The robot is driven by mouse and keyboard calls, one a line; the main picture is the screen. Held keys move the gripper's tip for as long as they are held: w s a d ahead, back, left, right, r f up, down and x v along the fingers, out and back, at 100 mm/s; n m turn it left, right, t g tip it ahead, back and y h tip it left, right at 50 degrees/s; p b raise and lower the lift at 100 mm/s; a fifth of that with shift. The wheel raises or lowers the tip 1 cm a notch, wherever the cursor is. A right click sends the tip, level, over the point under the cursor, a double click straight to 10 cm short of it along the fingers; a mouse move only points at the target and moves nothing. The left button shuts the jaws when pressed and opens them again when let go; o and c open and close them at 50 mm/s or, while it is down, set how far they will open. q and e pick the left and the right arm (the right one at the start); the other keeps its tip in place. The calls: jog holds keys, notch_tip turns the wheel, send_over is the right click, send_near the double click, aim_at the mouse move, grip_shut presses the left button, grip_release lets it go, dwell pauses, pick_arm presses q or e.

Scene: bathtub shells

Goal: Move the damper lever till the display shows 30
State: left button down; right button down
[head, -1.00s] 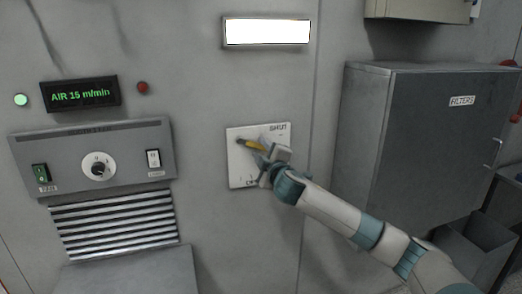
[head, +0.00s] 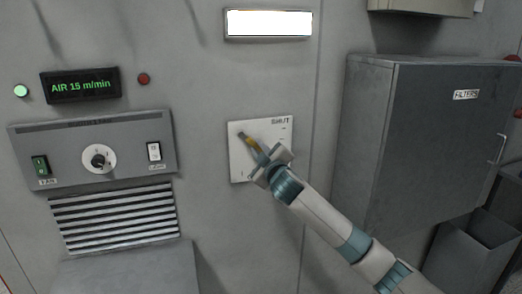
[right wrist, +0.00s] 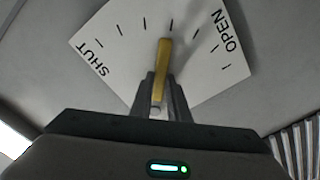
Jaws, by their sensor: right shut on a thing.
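The damper lever (right wrist: 164,62) is a yellow bar on a white plate (right wrist: 125,38) marked SHUT and OPEN with several tick marks. In the right wrist view it points to about the middle of the scale. My right gripper (right wrist: 160,95) is shut on the lever. In the head view the gripper (head: 262,158) hides much of the lever, and part of the plate (head: 238,165) is covered. The display (head: 81,86) reads "AIR 15 m/min" in green. My left gripper is not in view.
A grey control panel (head: 125,170) with a knob and switches is left of the plate, above a slatted vent (head: 115,215). A grey cabinet (head: 425,140) labelled FILTERS stands at the right. A bright lamp (head: 268,23) is above the plate.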

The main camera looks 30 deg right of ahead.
jog(key=c, duration=1.7)
grip_release()
